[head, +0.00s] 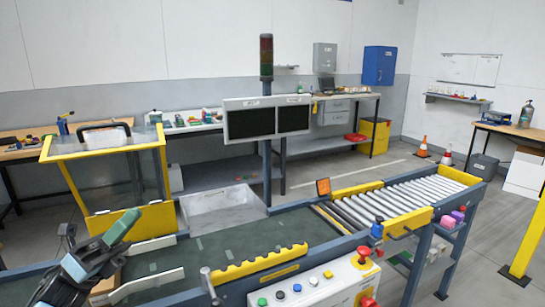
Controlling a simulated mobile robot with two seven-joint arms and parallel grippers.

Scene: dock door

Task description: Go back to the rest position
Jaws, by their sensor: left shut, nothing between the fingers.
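My left gripper (121,227) shows at the lower left, with a dark body and greenish fingers pointing up and to the right. Its fingers are together with nothing between them. It is in front of the yellow-framed clear guard (104,150) and over the left part of the dark conveyor belt (220,250) in the picture. I cannot tell its exact height above the belt. My right gripper is not in view.
A control panel (318,290) with coloured buttons is at the front. A grey tray (222,210) is behind the belt. A yellow post (530,235) stands at the right.

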